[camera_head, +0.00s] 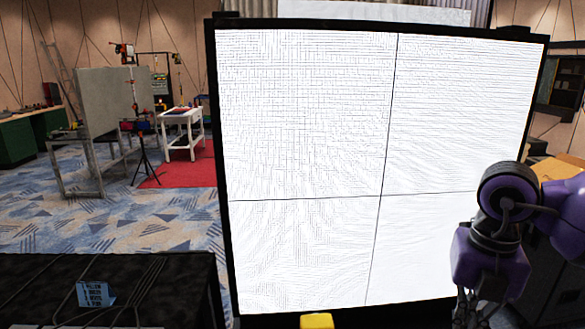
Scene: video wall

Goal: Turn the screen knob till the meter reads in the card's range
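A large white video wall (300,120) with a black frame fills the middle. Thin dark seams divide it into panels. A small blue card (95,294) with lines of print sits on the black surface at lower left; its text is too small to read. A yellow object (317,321) shows at the bottom edge, mostly cut off; I cannot tell whether it is the knob. I cannot make out a meter. My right gripper (470,312) hangs from the purple arm in front of the screen's lower right, its fingers cut off by the picture edge. My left gripper is out of view.
A black flat-topped unit (190,285) with cables stands at lower left. Behind it are patterned carpet, a tripod (143,155), a white table (182,118) on a red mat (190,170), and a grey panel stand (100,100). A cardboard box (550,168) is at right.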

